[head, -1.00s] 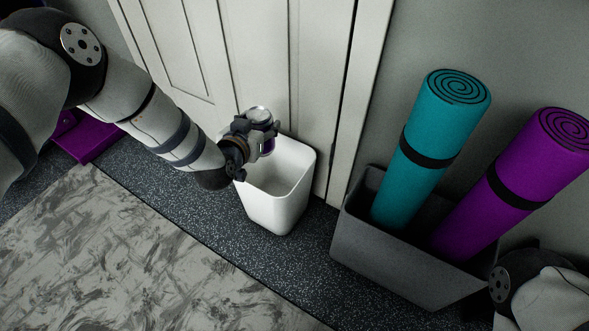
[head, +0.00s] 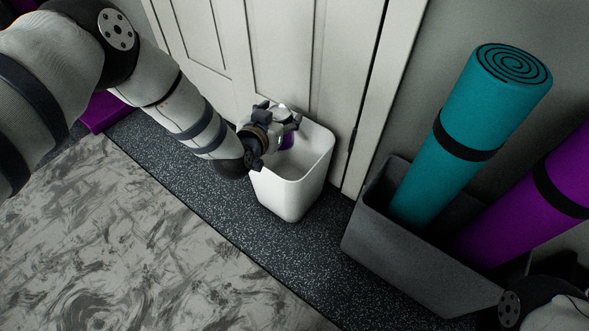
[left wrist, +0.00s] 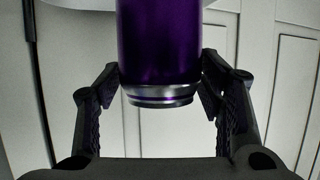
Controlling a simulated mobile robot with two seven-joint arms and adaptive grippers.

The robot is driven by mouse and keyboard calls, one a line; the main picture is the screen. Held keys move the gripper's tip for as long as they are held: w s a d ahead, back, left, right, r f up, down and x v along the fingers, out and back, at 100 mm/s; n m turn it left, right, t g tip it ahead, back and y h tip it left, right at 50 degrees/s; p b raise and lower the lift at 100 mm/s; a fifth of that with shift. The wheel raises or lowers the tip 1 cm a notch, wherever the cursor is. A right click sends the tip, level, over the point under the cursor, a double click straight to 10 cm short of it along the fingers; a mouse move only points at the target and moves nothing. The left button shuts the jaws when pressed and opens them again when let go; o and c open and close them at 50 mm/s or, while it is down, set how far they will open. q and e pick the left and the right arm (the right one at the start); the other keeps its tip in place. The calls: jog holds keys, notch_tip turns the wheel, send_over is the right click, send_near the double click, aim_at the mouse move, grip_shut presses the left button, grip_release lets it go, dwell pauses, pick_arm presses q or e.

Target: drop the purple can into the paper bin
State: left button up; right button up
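The purple can (head: 287,142) is held over the opening of the white paper bin (head: 288,195). In the left wrist view the can (left wrist: 159,45) stands between the two fingers, with its silver-rimmed end towards the palm and its other end cut off by the frame. My left gripper (head: 278,118) is over the bin's back left part, its fingers against both sides of the can. In the head view the gripper hides much of the can. The bin stands upright; the part of its inside that shows looks empty. My right gripper is out of view.
A grey box (head: 405,262) right of the bin holds a teal rolled mat (head: 460,140) and a purple rolled mat (head: 530,210). A pale door (head: 300,55) is close behind the bin. A purple object (head: 103,112) lies at the far left. The floor in front is clear.

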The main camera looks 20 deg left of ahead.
pick_arm(q)
jog(key=shift+o, duration=0.3)
jog(key=v, duration=1.2)
